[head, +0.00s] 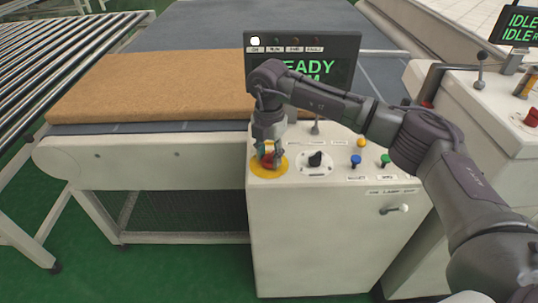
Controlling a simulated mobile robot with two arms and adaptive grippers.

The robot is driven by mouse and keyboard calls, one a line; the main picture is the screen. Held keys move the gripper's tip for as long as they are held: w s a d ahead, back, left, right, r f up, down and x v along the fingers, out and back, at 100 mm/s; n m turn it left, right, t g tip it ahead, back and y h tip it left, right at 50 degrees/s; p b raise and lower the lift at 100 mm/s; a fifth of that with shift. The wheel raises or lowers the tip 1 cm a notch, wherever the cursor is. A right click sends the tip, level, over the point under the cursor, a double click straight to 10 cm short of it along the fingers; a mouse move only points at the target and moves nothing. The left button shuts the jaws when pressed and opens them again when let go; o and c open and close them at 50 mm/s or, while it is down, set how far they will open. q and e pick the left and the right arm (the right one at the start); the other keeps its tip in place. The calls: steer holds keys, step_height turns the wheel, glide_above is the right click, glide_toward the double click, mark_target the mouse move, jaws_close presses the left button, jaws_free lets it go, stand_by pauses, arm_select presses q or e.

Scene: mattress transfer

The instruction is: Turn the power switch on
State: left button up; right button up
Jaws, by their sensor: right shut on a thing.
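A white control console (330,240) stands in the middle. On its top, a red mushroom button (269,160) sits on a yellow round plate (257,170). My right gripper (268,154) points down over this button and is shut on it; the fingers hide part of it. To the right is a black rotary knob (316,159) on a white plate, apart from the gripper. I cannot read its label. A dark panel (349,45) behind shows green "READY" text partly hidden by my arm, and its leftmost lamp (255,42) is lit white. My left gripper is not in view.
Blue (355,161) and green (385,159) buttons, a yellow one and a small lever (315,127) are also on the console. A brown mattress (155,87) lies on the conveyor at left. A second console (500,105) with an "IDLE" display stands at right.

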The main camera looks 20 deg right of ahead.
mark_target(269, 154)
steer(key=shift+m, duration=0.8)
steer(key=o, duration=1.1)
steer(key=shift+o, duration=0.2)
step_height(269, 154, up, 12)
